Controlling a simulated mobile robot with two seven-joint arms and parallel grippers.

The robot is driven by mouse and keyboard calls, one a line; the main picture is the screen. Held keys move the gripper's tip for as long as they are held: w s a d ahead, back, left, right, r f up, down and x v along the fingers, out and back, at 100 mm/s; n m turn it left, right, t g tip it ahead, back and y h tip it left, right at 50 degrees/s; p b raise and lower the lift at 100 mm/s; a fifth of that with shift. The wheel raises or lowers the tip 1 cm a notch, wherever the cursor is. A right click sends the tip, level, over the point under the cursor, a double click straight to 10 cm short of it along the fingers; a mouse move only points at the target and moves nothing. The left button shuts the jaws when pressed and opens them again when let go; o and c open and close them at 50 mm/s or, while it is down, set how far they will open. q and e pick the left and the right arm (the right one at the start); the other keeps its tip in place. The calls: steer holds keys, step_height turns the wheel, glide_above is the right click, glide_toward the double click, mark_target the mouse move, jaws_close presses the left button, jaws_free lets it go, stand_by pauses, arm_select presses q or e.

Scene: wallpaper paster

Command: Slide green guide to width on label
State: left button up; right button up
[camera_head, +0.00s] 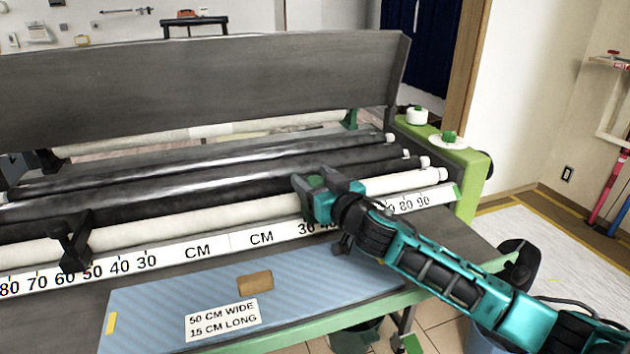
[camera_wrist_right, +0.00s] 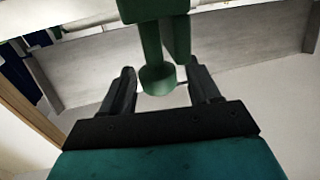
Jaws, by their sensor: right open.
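The green guide (camera_head: 315,181) shows as a small patch by my right gripper (camera_head: 327,190), on the right half of the rollers; the gripper covers most of it. In the right wrist view, the green guide (camera_wrist_right: 158,78) has a round end between the spread fingers of my right gripper (camera_wrist_right: 162,88), with gaps on both sides. The label (camera_head: 222,319) reads 50 CM WIDE, 15 CM LONG. The white ruler (camera_head: 120,266) is marked in CM from the middle outward. My right arm hides its numbers near 40 to 70 on the right. My left gripper is not in view.
A black guide (camera_head: 73,243) sits on the left half, near 50 to 60. The label lies on a blue striped sheet (camera_head: 150,310) with a brown block (camera_head: 255,283) and a yellow strip (camera_head: 111,323). A grey cover (camera_head: 200,90) rises behind the rollers.

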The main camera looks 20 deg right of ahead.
steer(key=shift+c, duration=0.2)
jaws_close()
stand_by(0.4)
